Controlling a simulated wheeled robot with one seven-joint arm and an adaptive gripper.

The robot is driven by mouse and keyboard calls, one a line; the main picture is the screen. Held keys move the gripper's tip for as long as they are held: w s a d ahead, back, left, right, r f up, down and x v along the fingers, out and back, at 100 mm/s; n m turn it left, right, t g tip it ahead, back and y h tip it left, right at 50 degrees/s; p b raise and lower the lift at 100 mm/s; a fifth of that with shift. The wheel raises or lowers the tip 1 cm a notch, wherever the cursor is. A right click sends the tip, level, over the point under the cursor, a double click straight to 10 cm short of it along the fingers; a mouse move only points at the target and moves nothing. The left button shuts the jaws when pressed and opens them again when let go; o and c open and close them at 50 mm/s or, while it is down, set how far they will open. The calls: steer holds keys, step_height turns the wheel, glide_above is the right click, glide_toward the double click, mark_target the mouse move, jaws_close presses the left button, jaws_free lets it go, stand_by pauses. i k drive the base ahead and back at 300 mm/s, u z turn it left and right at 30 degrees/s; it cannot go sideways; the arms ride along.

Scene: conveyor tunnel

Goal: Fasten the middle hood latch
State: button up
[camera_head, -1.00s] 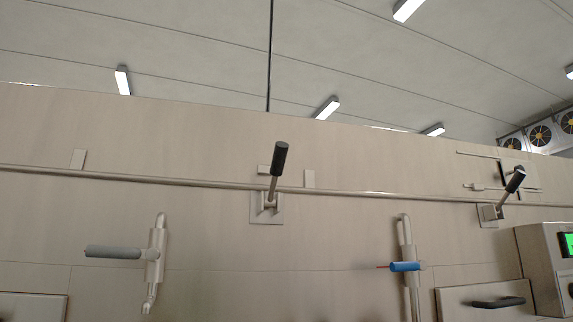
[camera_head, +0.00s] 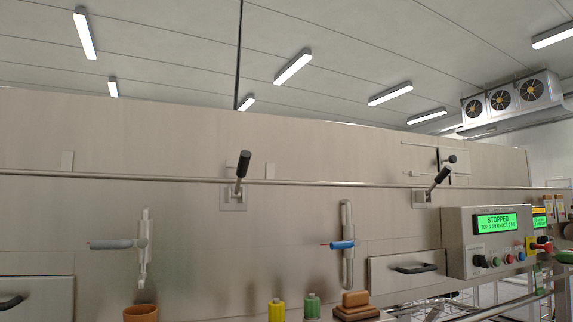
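Two hood latches with black-gripped levers show on the steel hood (camera_head: 120,130) in the head view. One latch (camera_head: 242,166) is left of centre, its lever pointing up and leaning slightly right over a square plate. The other latch (camera_head: 440,176) is at the right, its lever tilted up and to the right. Only these two latches are in view, so I cannot tell for certain which is the middle one. My gripper is not in view.
A long rail (camera_head: 330,184) runs across the hood. Below are a grey-handled valve (camera_head: 118,244), a blue-handled valve (camera_head: 342,245), and a control panel (camera_head: 496,242) reading "STOPPED". Yellow (camera_head: 276,310) and green (camera_head: 312,306) containers, a brush (camera_head: 356,305) and a brown pot (camera_head: 140,313) stand at the bottom.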

mark_target(245, 156)
steer(key=z, duration=1.9)
steer(key=i, duration=0.65)
steer(key=u, duration=2.2)
